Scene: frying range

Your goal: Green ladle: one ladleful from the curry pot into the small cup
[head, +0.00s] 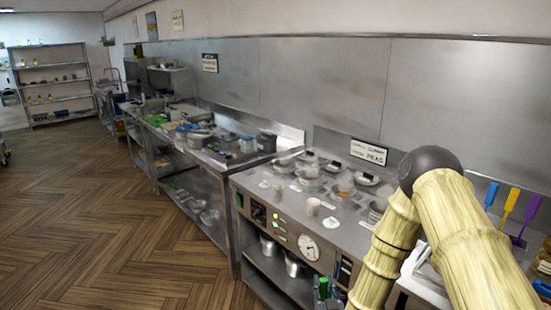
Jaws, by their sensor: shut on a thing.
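My gripper (326,293) shows only in part at the bottom edge, below the counter front and left of my forearm. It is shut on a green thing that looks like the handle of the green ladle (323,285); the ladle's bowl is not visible. Several round pots are set in the steel counter. One with orange contents (345,188) may be the curry pot. A small pale cup (313,206) stands near the counter's front edge, and another pale cup-like thing (278,191) stands to its left. I cannot tell which is the task's cup.
Blue (491,195), yellow (510,203) and purple (527,219) utensils hang on the wall at right. A sign reading PEAS (369,152) is behind the pots. Metal pots (296,264) stand on the shelf below. The wooden floor (90,220) at left is clear.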

